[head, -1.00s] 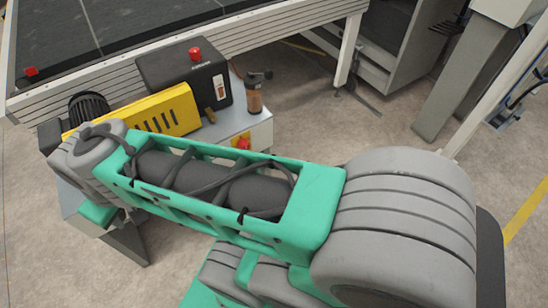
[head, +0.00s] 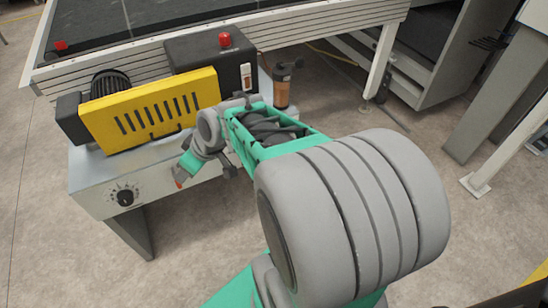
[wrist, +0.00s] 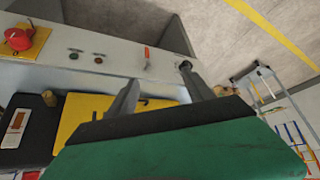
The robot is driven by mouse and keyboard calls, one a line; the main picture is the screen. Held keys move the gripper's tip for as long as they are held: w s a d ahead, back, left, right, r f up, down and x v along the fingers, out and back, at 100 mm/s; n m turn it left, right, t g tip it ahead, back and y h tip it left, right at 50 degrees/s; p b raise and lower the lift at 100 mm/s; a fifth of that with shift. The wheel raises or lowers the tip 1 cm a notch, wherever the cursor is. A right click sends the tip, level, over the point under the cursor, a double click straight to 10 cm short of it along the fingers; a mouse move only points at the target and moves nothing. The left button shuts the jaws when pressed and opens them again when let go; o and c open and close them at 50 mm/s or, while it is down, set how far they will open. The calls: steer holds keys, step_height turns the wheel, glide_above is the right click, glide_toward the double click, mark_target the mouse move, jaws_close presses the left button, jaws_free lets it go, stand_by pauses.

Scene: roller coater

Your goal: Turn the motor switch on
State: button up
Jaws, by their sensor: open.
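The grey control panel (head: 95,205) fronts the machine under a yellow slotted guard. In the wrist view, it (wrist: 120,45) carries a red rotary switch (wrist: 19,38) on a yellow plate, two small round buttons (wrist: 86,57), a small red-tipped lever (wrist: 147,57) and a black knob (wrist: 185,66). The black knob (head: 125,197) also shows in the head view, with a dial around it. I cannot tell which control is the motor switch. My gripper (wrist: 160,80) is open and empty, its fingers spread in front of the panel near the lever and knob. In the head view, my gripper (head: 205,176) hides part of the panel.
A conveyor (head: 170,25) lies behind. The floor in front of the panel is clear.

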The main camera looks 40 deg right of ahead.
steer(key=w+d+f+t+y+b, duration=0.1)
steer(key=w+d+f+t+b, duration=0.2)
steer(key=f, duration=0.4)
steer(key=w+d+f+t+b, duration=0.1)
steer(key=w+d+f+b, duration=0.2)
steer(key=d+f+b, duration=0.3)
steer(key=s+d+f+m+t+h+b, duration=0.2)
steer(key=d+f+h+b, duration=0.15)
steer(key=d, duration=0.35)
steer(key=s+d+f+m+t+h+b, duration=0.1)
steer(key=s+d+f+t+h+b, duration=0.2)
steer(key=d, duration=0.5)
steer(key=s+d+f+m+t+h+b, duration=0.1)
steer(key=d+f+m+t+h+b, duration=0.1)
steer(key=d+b, duration=0.35)
steer(key=x, duration=0.5)
steer(key=d+p+x, duration=0.1)
steer(key=x, duration=0.1)
steer(key=shift+w+d, duration=0.1)
steer(key=shift+w, duration=0.15)
steer(key=shift+c, duration=0.5)
jaws_close()
